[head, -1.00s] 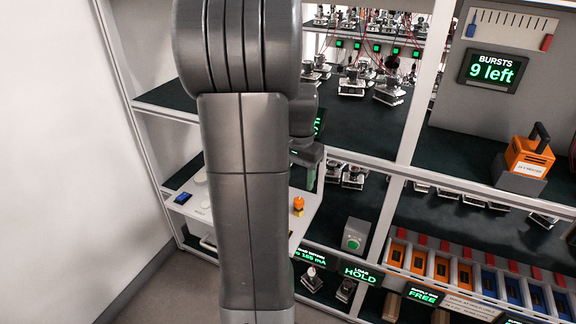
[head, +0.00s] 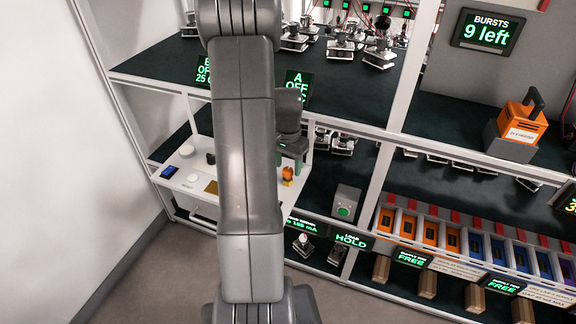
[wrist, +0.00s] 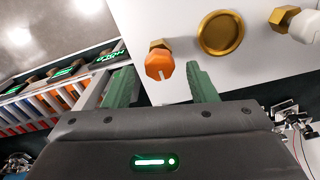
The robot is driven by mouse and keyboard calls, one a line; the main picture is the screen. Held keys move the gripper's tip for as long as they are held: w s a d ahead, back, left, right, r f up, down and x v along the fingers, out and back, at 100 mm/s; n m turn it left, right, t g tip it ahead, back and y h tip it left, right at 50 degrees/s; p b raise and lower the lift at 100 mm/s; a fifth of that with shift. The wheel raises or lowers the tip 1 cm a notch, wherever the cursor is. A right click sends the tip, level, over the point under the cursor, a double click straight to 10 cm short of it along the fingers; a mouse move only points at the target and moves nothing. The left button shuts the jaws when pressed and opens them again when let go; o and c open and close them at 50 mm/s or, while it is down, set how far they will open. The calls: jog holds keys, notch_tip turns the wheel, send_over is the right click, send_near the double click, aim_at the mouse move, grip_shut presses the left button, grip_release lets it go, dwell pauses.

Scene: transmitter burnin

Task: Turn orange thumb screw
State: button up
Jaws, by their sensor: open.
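The orange thumb screw (wrist: 158,64) shows in the wrist view between and beyond my two fingertips, near a white panel's edge. It has a slotted orange head on a brass hex base. In the head view the orange screw (head: 287,174) is small on the white shelf (head: 215,185), just below my gripper (head: 294,152). My gripper (wrist: 164,82) is open in the wrist view, its green fingers on either side of the screw and apart from it. Whether the fingertips reach its height cannot be told.
A brass round dish (wrist: 221,33) and another brass hex fitting (wrist: 283,17) with a white knob lie right of the screw. A grey box with a green button (head: 344,203) stands right of my gripper. Shelf posts (head: 372,190) and orange and blue slots (head: 430,233) are further right.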

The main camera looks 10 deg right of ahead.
jog(key=shift+f, duration=0.75)
jog(key=shift+c, duration=0.4)
jog(key=c, duration=0.9)
